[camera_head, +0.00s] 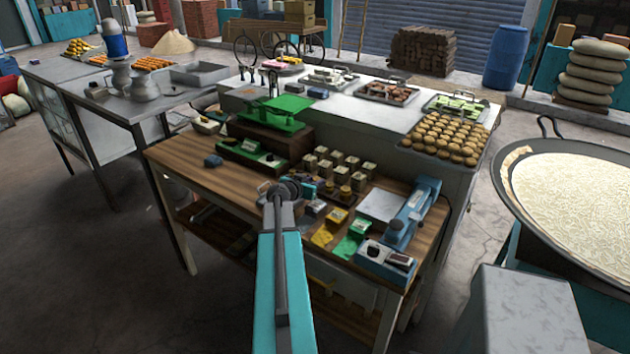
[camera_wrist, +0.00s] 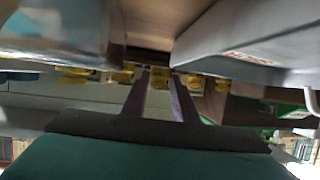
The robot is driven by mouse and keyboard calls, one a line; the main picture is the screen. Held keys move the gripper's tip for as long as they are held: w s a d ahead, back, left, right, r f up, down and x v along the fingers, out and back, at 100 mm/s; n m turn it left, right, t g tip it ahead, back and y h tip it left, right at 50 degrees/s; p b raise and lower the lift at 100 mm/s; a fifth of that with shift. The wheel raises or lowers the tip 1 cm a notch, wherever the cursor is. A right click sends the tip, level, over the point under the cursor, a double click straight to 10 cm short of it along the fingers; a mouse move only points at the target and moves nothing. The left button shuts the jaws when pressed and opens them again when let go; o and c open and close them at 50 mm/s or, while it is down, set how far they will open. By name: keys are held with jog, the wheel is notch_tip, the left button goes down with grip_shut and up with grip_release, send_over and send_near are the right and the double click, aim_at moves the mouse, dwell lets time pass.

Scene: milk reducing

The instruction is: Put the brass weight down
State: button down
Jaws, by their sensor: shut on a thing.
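My gripper (camera_head: 312,189) is low over the middle of the wooden workbench (camera_head: 190,160), seen from behind and partly hidden by my arm. In the wrist view my gripper's two dark fingers (camera_wrist: 160,76) are close together, with a small yellow brass piece (camera_wrist: 160,83) between their tips. It appears to be the brass weight; its full shape and any contact below it are hidden. Two more brass weights (camera_head: 359,182) stand on a dark wooden block to the right of my gripper. Several yellow pieces also show in a row in the wrist view (camera_wrist: 75,74).
A green balance scale (camera_head: 283,112) stands behind on the left. Several small tins (camera_head: 335,160) stand behind my gripper. Yellow and green packets (camera_head: 345,247) and a blue sealing machine (camera_head: 413,212) take up the right. The bench's left end has free room.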

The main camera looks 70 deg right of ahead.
jog(key=shift+f, duration=0.1)
jog(key=c, duration=1.4)
grip_release()
jog(key=shift+r, duration=0.2)
jog(key=shift+b+v, duration=0.5)
jog(key=shift+v, duration=0.5)
jog(key=b+v, duration=0.3)
jog(key=v, duration=0.6)
jog(key=shift+a+f, duration=0.1)
jog(key=shift+a, duration=0.4)
jog(key=shift+w, duration=0.1)
